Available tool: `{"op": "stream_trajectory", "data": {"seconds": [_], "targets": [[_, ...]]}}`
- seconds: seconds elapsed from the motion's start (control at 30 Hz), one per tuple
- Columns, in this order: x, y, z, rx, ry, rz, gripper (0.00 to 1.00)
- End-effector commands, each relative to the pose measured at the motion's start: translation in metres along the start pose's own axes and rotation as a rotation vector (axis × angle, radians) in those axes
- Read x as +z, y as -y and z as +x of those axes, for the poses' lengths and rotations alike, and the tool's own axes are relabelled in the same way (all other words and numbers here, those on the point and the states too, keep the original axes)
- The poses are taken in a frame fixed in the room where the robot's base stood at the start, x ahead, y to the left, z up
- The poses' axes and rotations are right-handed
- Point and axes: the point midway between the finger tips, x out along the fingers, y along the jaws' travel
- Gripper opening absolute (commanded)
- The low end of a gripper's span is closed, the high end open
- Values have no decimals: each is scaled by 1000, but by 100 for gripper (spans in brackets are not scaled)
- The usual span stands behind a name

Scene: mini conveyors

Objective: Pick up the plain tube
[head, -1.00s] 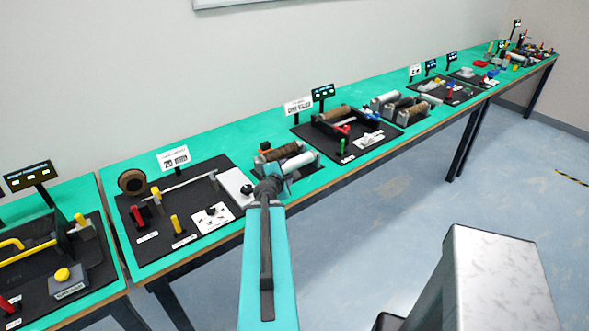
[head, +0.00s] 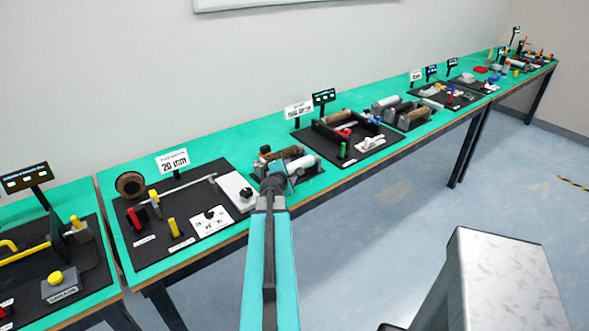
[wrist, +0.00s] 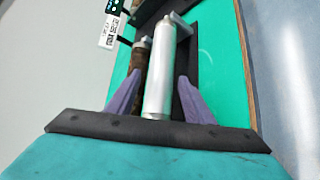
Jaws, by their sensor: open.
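The plain tube (wrist: 160,85) is a smooth silver-white cylinder. In the wrist view it lies lengthwise between my gripper's (wrist: 160,76) two purple fingers, which are open on either side of it. Clear gaps show, wider on the right, so I see no grip. In the head view its white end (head: 301,163) shows just beyond my arm's end; my fingers are hidden there behind the wrist.
A brown, rough tube (wrist: 139,62) lies parallel, close to the left finger. A grey end block (wrist: 181,25) stands at the tube's far end. Bare green bench top (wrist: 222,70) is to the right. Other black boards, including one with a white plate (head: 237,188), are nearby.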

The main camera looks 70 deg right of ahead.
Motion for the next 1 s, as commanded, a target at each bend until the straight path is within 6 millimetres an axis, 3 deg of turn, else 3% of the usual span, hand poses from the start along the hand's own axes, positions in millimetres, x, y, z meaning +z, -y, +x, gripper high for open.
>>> {"op": "stream_trajectory", "data": {"seconds": [0.63,1.0], "targets": [[1,1,12,-1,1,1,48],[0,2,43,-1,2,1,48]]}}
